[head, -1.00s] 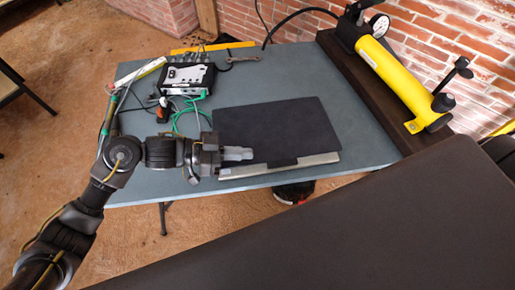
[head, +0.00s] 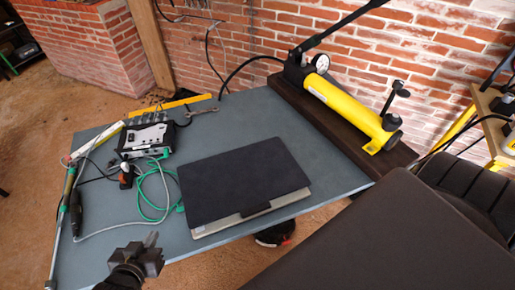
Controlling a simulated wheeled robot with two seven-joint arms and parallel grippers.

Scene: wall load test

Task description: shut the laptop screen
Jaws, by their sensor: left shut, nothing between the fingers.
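The laptop (head: 240,180) lies on the grey-blue table. Its dark lid lies low and nearly flat over the base. A silver strip of the base (head: 250,213) shows along the near edge, with a dark notch or tab at its middle. I cannot tell whether a small gap is left under the lid. My left gripper (head: 152,239) is shut and empty, near the table's front edge, to the left of the laptop and apart from it. My right gripper is not in view.
The table (head: 200,247) also holds a black-and-white instrument box (head: 147,140) with green and grey cables, an orange-handled tool (head: 126,176), a yellow bar (head: 170,104) and a wrench (head: 203,109). A yellow pump (head: 345,110) stands on a dark beam at right. A brick wall rises behind.

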